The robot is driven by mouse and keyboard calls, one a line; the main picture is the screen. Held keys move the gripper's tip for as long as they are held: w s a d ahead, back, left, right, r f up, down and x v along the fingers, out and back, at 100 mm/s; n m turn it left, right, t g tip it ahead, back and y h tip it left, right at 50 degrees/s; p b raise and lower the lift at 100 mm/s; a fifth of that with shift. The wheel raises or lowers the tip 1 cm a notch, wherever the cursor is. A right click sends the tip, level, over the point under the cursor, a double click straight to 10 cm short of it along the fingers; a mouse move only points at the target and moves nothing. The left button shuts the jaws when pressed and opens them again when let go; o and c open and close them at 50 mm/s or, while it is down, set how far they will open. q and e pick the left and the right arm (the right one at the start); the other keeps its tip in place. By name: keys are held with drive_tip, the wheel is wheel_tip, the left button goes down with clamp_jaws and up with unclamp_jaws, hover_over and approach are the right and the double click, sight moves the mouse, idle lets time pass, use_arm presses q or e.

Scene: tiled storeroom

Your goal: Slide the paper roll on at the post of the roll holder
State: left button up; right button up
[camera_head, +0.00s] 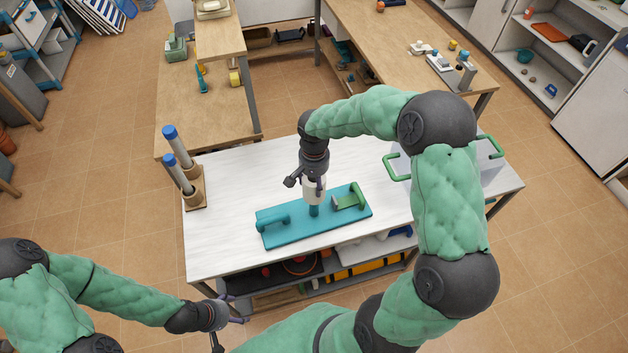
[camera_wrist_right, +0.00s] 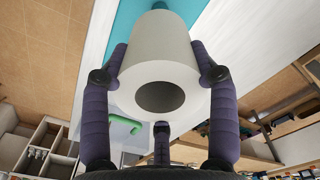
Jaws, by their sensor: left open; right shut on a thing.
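The white paper roll (camera_head: 314,193) is upright in my right gripper (camera_head: 312,183), above the white table's middle. The wrist view shows the roll (camera_wrist_right: 160,50) between the purple fingers, its open end (camera_wrist_right: 160,97) facing the camera. The roll holder is a teal base (camera_head: 300,232) with a teal post (camera_head: 314,211), a teal handle at left and a green bracket (camera_head: 350,198) at right. The post's lower part shows directly below the roll; I cannot tell whether its tip is inside the roll. My left gripper (camera_head: 230,328) is open and empty, off the table's front edge.
Two grey cylinders with blue tops (camera_head: 180,173) stand in a wooden stand at the table's left. A bin with green handles (camera_head: 397,166) is at the right, partly behind my right arm. The table (camera_head: 222,245) is clear left of the holder.

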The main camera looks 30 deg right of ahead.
sight(314, 201)
drive_tip(key=shift+f+b, duration=4.4)
drive_tip(key=shift+f, duration=1.4)
drive_tip(key=o, duration=1.3)
wheel_tip(314, 201, up, 12)
